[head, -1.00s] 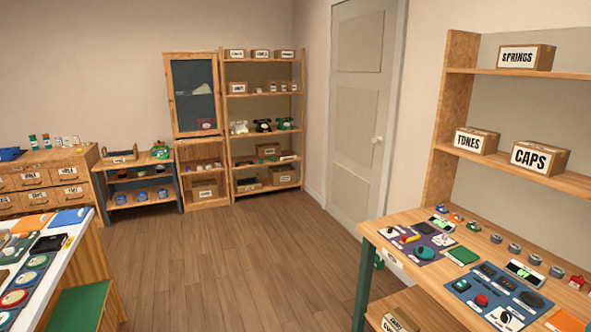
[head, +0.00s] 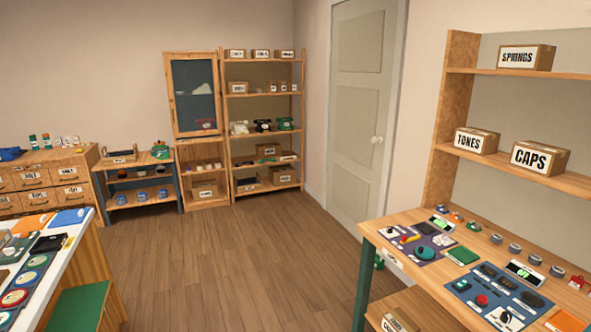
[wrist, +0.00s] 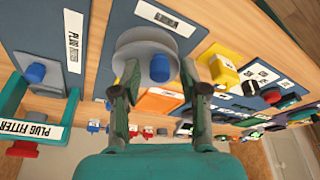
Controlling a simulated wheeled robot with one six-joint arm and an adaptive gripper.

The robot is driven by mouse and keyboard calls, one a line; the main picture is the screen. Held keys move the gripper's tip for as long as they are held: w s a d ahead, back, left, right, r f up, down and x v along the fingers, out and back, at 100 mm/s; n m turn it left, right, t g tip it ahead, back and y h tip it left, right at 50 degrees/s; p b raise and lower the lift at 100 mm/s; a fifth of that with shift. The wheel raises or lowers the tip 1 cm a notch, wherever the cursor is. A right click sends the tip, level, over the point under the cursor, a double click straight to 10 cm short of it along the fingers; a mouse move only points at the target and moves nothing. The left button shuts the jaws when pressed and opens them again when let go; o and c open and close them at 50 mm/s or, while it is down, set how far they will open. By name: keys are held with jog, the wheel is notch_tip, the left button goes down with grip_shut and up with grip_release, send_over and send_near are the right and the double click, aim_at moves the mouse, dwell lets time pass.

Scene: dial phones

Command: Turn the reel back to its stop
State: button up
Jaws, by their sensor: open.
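In the wrist view, a grey round reel (wrist: 138,48) with a blue knob (wrist: 160,68) stands out from a dark blue panel (wrist: 192,47). My gripper (wrist: 160,74) is open, with one finger on each side of the blue knob. The fingertips are near the reel's face, and I cannot tell whether they touch the reel or knob. The reel's lower side is partly hidden by the knob and fingers. My gripper does not show in the head view, and I cannot pick out the reel there.
In the wrist view, a teal frame labelled PLUG FITTER (wrist: 35,130) stands at left, and a yellow block (wrist: 217,70) sits close right of the reel. The head view shows a crowded right-hand bench (head: 400,262), a crowded left table (head: 72,232) and open floor (head: 225,255) between them.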

jog(key=c, duration=0.6)
jog(key=shift+s, duration=0.1)
jog(key=shift+s+d, duration=0.1)
jog(key=shift+s, duration=0.05)
jog(key=o, duration=0.6)
jog(key=shift+r, duration=0.1)
jog(key=shift+r, duration=3.9)
